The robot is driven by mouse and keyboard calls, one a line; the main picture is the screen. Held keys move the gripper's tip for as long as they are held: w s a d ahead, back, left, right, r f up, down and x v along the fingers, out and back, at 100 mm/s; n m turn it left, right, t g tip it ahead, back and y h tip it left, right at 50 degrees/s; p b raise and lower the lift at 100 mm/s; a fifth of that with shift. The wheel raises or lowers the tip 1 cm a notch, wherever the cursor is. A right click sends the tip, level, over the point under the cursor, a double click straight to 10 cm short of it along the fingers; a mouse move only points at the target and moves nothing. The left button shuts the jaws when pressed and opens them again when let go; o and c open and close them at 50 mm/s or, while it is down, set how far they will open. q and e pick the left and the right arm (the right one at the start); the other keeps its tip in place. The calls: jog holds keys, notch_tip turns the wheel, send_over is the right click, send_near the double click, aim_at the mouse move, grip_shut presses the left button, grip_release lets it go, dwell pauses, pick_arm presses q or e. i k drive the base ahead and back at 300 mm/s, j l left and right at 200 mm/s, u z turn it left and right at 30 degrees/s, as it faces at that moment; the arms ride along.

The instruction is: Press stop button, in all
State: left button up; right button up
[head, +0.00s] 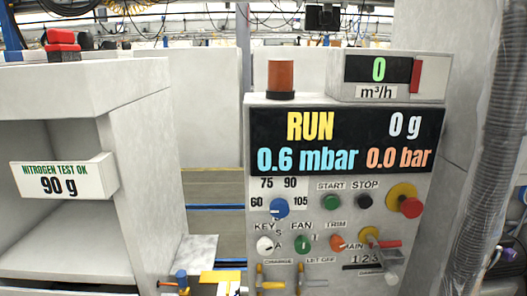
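The charging station panel (318,186) stands upright at the right of centre in the head view. The black stop button (364,201) sits under the label STOP, to the right of the green start button (332,202). Nothing covers the stop button. The display (345,140) reads RUN, 0 g, 0.6 mbar and 0.0 bar. Neither of my grippers shows in the head view.
A red mushroom button (411,208) on a yellow base is right of the stop button. A blue knob (279,207) and several switches lie left and below. A grey cabinet (145,150) stands left, and a ribbed hose (492,150) runs down the right side.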

aim_at(365, 202)
jog(key=k+j+u, duration=0.1)
jog(key=k+u, duration=0.2)
jog(key=k, duration=0.15)
jog(key=k+j+u, duration=0.25)
jog(key=k, duration=0.15)
